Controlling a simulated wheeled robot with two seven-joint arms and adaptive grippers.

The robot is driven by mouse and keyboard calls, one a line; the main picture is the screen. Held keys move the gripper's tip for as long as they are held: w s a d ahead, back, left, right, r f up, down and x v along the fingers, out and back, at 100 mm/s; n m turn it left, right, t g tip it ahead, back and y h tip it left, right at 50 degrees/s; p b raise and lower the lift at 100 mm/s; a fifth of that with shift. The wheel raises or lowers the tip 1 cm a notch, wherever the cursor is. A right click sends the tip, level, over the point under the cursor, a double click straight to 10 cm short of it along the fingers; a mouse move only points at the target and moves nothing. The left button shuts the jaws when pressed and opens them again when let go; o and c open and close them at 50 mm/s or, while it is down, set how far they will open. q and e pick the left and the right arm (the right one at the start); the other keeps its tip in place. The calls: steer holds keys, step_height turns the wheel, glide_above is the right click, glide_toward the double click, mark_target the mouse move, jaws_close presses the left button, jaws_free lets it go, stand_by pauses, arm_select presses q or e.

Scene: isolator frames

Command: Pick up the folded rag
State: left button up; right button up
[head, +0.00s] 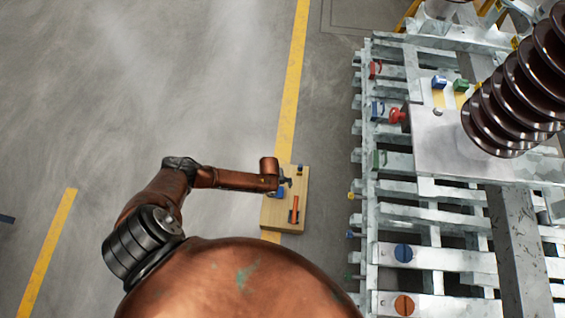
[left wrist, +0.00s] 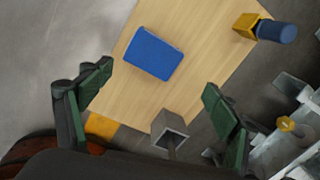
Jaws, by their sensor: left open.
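The folded rag (left wrist: 154,53) is a flat blue rectangle lying on a light wooden tabletop (left wrist: 195,45) in the left wrist view. In the head view a bit of the blue rag (head: 279,194) shows at the tabletop's (head: 300,222) left side, partly covered by my gripper. My left gripper (left wrist: 160,97) is open and empty, its green-padded fingers wide apart. The rag lies ahead of the fingertips, between their lines, not touched by either finger. In the head view my left gripper (head: 284,182) is above the tabletop. My right gripper is not in view.
A yellow-and-blue item (left wrist: 265,27) stands at the tabletop's upper right. The metal isolator frame (head: 430,260) stands to the right. The floor at left is mostly clear.

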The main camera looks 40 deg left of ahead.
mark_target(276, 192)
arm_select(q)
steer(key=m+b, duration=0.1)
steer(key=m, duration=0.2)
steer(key=shift+a+f+g+b, duration=0.1)
steer(key=shift+f+g+b, duration=0.3)
steer(key=shift+f+b, duration=0.4)
steer(key=shift+f, duration=0.7)
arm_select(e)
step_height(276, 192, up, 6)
arm_select(q)
steer(key=f+b, duration=0.2)
steer(key=f, duration=0.1)
steer(key=f+b, duration=0.1)
steer(key=shift+a+f, duration=0.25)
steer(key=shift+a, duration=0.1)
steer(key=shift+w+f+b, duration=0.15)
steer(key=shift+f+b, duration=0.1)
steer(key=shift+b, duration=0.05)
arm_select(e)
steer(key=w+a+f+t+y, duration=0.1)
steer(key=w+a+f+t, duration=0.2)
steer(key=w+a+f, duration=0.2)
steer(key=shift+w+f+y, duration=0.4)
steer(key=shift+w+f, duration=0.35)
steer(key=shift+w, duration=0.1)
arm_select(q)
steer(key=c, duration=1.2)
steer(key=shift+r, duration=0.15)
steer(key=shift+c, duration=0.2)
